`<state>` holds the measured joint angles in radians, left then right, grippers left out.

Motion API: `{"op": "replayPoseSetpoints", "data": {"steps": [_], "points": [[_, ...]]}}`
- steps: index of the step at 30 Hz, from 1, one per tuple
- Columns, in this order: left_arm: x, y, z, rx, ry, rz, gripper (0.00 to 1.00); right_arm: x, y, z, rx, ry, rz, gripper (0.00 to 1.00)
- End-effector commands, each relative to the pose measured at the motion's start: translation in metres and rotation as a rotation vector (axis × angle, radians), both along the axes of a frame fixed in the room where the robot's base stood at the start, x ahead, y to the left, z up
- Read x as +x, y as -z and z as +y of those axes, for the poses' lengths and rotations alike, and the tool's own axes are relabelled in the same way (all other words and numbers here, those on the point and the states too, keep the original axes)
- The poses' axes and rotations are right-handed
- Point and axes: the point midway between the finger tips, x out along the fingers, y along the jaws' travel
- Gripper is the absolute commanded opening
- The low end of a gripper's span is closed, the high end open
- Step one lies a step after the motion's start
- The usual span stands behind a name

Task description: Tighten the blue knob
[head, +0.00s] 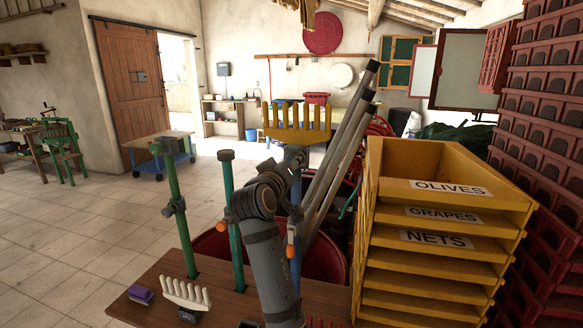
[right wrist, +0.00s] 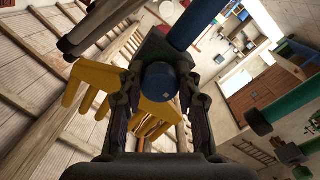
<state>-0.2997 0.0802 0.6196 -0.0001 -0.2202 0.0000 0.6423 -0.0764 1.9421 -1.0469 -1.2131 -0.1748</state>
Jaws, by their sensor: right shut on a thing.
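A blue knob (right wrist: 160,82) shows round and end-on in the right wrist view, between the two dark fingers of my right gripper (right wrist: 162,95). The gripper is shut on it. In the head view my right gripper (head: 290,168) is at the blue pole (head: 296,220), just below a yellow rake head (head: 297,122). The knob is hidden behind the gripper there. The yellow rake head also shows behind the fingers in the right wrist view (right wrist: 90,85). My left gripper is in neither view.
A green pole (head: 175,200) and a teal pole (head: 230,200) stand to the left on a wooden board (head: 150,290). Grey poles (head: 345,130) lean at the right, beside yellow stacked crates (head: 420,215). A cream rake head (head: 186,294) and a purple block (head: 141,294) lie on the board.

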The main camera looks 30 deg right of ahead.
Motion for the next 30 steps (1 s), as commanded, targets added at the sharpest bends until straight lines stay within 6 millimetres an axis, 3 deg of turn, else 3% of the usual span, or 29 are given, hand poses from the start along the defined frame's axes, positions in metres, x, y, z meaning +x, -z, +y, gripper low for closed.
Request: {"op": "replayPoseSetpoints", "data": {"steps": [15, 16, 20, 30], "points": [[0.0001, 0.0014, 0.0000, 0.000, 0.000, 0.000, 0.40, 0.0002, 0.0005, 0.0001, 0.010, 0.000, -0.011, 0.02], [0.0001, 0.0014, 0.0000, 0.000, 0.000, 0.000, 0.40, 0.0002, 0.0005, 0.0001, 0.010, 0.000, -0.011, 0.37], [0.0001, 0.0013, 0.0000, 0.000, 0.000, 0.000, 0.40, 0.0002, 0.0005, 0.0000, 0.010, 0.000, -0.011, 0.55], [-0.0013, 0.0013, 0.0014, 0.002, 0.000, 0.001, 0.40, 0.0001, -0.0027, -0.0001, 0.009, 0.000, -0.012, 0.58]]}}
